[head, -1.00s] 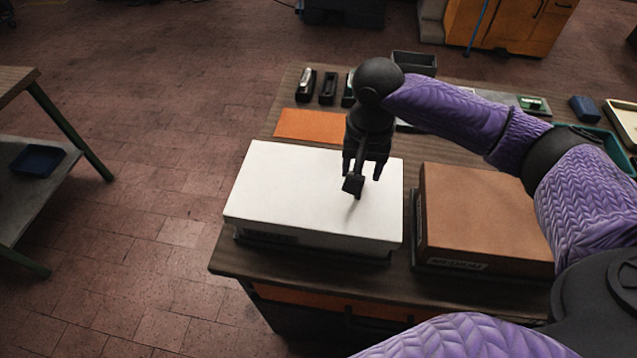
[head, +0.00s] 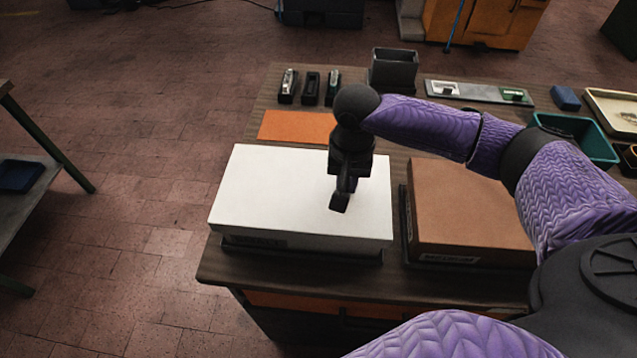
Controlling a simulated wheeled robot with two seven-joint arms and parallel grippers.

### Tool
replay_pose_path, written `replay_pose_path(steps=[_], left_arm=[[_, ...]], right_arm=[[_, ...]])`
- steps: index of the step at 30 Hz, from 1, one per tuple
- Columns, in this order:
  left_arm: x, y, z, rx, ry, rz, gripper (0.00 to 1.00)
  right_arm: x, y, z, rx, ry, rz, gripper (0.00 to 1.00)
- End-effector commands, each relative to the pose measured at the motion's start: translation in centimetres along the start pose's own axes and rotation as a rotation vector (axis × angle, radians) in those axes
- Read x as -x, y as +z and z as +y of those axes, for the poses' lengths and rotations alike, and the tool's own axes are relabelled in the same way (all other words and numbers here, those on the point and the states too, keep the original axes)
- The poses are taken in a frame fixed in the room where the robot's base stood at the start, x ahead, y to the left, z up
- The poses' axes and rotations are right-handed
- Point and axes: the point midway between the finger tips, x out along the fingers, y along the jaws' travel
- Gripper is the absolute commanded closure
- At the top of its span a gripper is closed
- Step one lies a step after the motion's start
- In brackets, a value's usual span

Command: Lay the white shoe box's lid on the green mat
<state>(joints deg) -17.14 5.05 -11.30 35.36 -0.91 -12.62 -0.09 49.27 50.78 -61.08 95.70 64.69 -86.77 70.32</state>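The white shoe box (head: 270,200) stands on a dark base at the table's front left, with its white lid closed on top. My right gripper (head: 342,200) points down at the right part of the lid. Its fingers overlap in this view, so I cannot tell their gap or whether they touch the lid. Nothing is visibly held. My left gripper is not in view. I see no green mat; the flat mat behind the box is orange (head: 295,126).
A brown box (head: 465,205) stands just right of the white box. Behind are small black holders (head: 311,88), a dark grey bin (head: 394,70), a grey panel (head: 470,91), a blue block (head: 565,97) and a teal tray (head: 603,151).

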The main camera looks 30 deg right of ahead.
Motion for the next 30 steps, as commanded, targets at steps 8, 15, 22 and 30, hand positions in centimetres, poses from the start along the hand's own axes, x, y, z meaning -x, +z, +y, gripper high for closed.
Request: replay_pose_path(steps=[8, 15, 22, 30], left_arm=[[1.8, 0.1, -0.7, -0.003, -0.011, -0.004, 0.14], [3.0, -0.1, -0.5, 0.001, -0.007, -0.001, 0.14], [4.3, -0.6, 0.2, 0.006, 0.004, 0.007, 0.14], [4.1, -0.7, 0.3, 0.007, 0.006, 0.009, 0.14]], right_arm=[[6.0, -0.1, -0.1, 0.001, -0.003, 0.003, 1.00], [10.1, 0.0, -0.1, -0.001, -0.002, 0.001, 1.00], [10.3, 0.0, -0.1, -0.001, -0.001, 0.000, 1.00], [10.0, 0.0, -0.1, -0.001, -0.001, 0.000, 1.00]])
